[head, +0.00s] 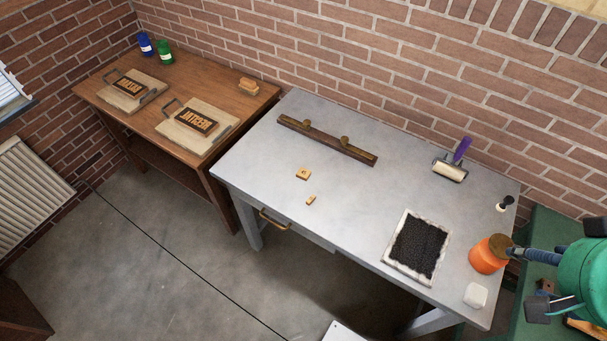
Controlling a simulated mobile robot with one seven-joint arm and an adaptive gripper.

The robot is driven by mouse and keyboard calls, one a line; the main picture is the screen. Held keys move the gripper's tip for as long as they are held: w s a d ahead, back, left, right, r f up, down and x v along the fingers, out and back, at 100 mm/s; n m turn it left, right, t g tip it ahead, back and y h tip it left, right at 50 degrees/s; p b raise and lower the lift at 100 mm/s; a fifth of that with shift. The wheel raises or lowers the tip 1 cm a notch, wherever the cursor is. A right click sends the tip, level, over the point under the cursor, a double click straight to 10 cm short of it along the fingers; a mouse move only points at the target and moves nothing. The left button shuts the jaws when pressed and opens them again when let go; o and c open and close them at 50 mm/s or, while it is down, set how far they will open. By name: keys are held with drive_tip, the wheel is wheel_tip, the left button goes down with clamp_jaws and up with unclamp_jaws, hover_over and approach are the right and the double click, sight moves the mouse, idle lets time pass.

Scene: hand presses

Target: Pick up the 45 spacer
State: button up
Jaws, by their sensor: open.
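Two small tan pieces lie apart on the grey metal table. One is a squarish block with a dark mark or hole in its middle (303,174). The other is a smaller narrow piece (311,200), nearer the table's front edge. No number is readable on either, so I cannot tell which is the 45 spacer. My gripper is not clearly visible in the head view.
A dark bar with two knobs (327,140) lies behind the pieces. A black-filled tray (419,246), roller (450,169), orange jar (489,254) and white block (475,295) are right. A wooden table (250,106) holds framed type. Green machinery (585,280) stands far right.

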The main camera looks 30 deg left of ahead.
drive_tip(key=w+a+r+n+g+y+p, duration=0.1)
drive_tip(key=w+a+n+g+p, duration=0.1)
drive_tip(key=w+a+n, duration=1.05)
drive_tip(key=w+a+f+n+g, duration=0.1)
drive_tip(key=w+a+f+n, duration=0.15)
drive_tip(key=w+a, duration=0.3)
drive_tip(key=w+a+f+n, duration=0.2)
drive_tip(key=w+a+n, duration=0.25)
drive_tip(key=a, duration=0.25)
drive_tip(key=w+a+f+n+g+p, duration=0.1)
drive_tip(key=w+a+f+n, duration=0.1)
drive_tip(key=a+f+n, duration=0.5)
drive_tip(key=w+a+f+n+g+p, duration=0.15)
drive_tip(key=a+f, duration=0.35)
drive_tip(key=a, duration=0.6)
drive_tip(key=s+a+f+n+h, duration=0.1)
drive_tip(key=s+a+f+n, duration=0.2)
drive_tip(key=a+f+n, duration=0.5)
drive_tip(key=a+f, duration=0.6)
drive_tip(key=a, duration=0.1)
drive_tip(key=shift+s+f+n+p, duration=0.15)
drive_tip(key=shift+s+n+p, duration=0.05)
drive_tip(key=shift+n+p, duration=0.2)
